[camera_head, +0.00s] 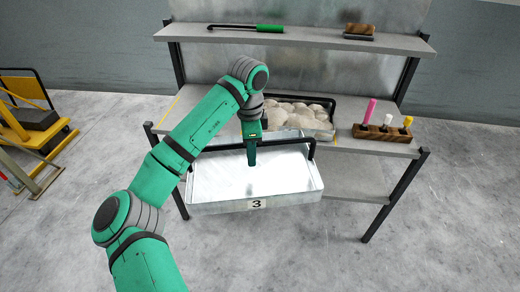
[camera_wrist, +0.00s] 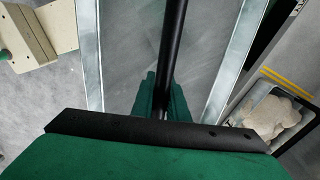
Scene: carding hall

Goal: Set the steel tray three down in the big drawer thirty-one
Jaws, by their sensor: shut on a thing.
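The steel tray three (camera_head: 222,194) is a shallow, empty metal tray with a "3" label on its front and a black bar handle arching over it. My gripper (camera_head: 252,158) is shut on the middle of that handle. The tray looks level and overlaps the bench's front edge in the head view; I cannot tell whether it touches the bench. In the wrist view, the black handle runs between the fingers of my gripper (camera_wrist: 162,98), with the tray's side wall (camera_wrist: 88,55) below. I cannot make out drawer thirty-one in either view.
A grey bench (camera_head: 355,147) holds another tray with pale fleece (camera_head: 298,118) and a wooden rack (camera_head: 382,132) with coloured pegs. A shelf (camera_head: 300,38) above bears tools. A yellow trolley (camera_head: 42,138) stands left. Floor in front is clear. A beige object (camera_wrist: 35,38) shows at left.

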